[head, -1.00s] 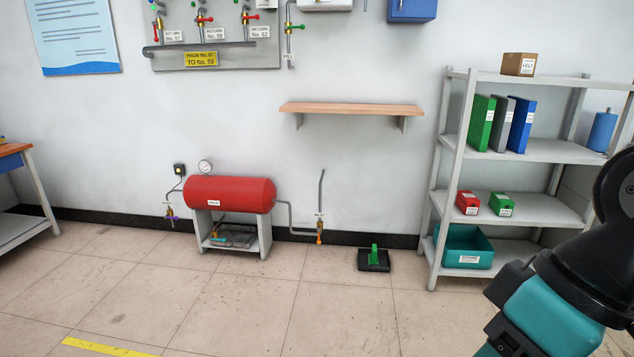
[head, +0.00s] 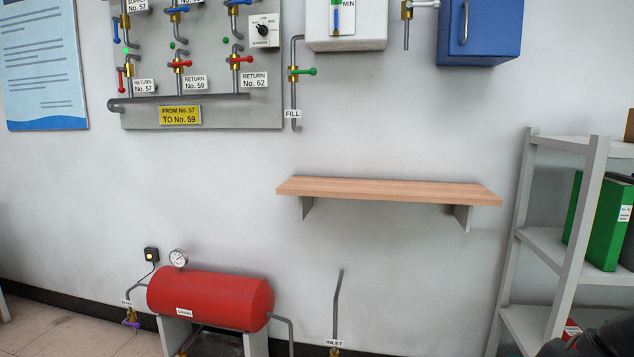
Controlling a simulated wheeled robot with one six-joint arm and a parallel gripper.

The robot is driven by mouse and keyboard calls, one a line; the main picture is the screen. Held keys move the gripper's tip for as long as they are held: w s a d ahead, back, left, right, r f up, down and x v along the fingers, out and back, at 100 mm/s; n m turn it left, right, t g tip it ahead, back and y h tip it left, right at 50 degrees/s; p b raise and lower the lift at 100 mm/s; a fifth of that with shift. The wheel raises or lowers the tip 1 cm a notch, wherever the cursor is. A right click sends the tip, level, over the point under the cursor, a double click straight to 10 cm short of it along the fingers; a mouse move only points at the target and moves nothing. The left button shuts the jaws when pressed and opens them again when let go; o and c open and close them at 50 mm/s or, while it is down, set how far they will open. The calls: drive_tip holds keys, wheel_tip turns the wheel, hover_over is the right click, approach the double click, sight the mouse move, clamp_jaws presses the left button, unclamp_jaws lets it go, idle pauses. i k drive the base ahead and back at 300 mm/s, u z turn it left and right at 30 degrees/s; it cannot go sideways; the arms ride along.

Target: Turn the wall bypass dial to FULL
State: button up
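The bypass dial (head: 263,30) is a round black knob on a white plate. It sits at the upper right of the grey valve panel (head: 215,115) on the wall, in the head view. A light pointer mark shows on the knob, but the plate's words are too small to read surely. My gripper is outside the view; only a dark part of my arm shows at the lower right corner. Nothing covers the dial.
Pipes with red, blue and green valve handles surround the dial. A wooden shelf (head: 390,190) juts from the wall below right. A red tank (head: 210,298) stands low at left, a grey rack (head: 570,180) at right.

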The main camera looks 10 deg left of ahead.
sight(263, 30)
drive_tip(key=i, duration=0.75)
drive_tip(key=u, duration=1.1)
drive_tip(key=i, duration=0.25)
drive_tip(key=u, duration=0.9)
drive_tip(key=i, duration=0.65)
drive_tip(key=u, duration=0.5)
drive_tip(key=i, duration=0.7)
drive_tip(key=z, duration=0.7)
drive_tip(key=i, duration=0.9)
drive_tip(key=z, duration=0.9)
